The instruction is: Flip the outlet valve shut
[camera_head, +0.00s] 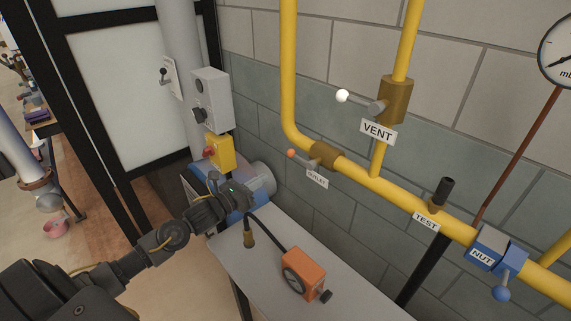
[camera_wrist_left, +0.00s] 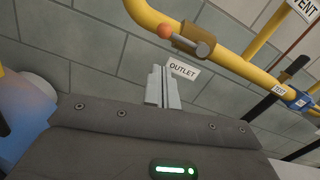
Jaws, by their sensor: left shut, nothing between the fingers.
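The outlet valve (camera_head: 323,154) is a brass body on the yellow pipe, with a short lever ending in an orange knob (camera_head: 291,153). The lever points left, towards the pipe's bend, and an OUTLET label (camera_head: 317,179) hangs below. In the left wrist view the orange knob (camera_wrist_left: 165,31) and lever show above my fingers, with the OUTLET label (camera_wrist_left: 184,68) just right of the fingertips. My left gripper (camera_head: 248,194) is shut and empty, below and left of the valve and apart from it. It also shows in the left wrist view (camera_wrist_left: 162,70). My right gripper is out of view.
The vent valve (camera_head: 394,99) with a white knob is above right. The test stub (camera_head: 440,193) and blue nut valve (camera_head: 490,248) lie along the pipe to the right. An orange device (camera_head: 303,274) with a black hose sits on the grey table (camera_head: 345,298). A blue motor-like machine (camera_head: 262,181) is behind my gripper.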

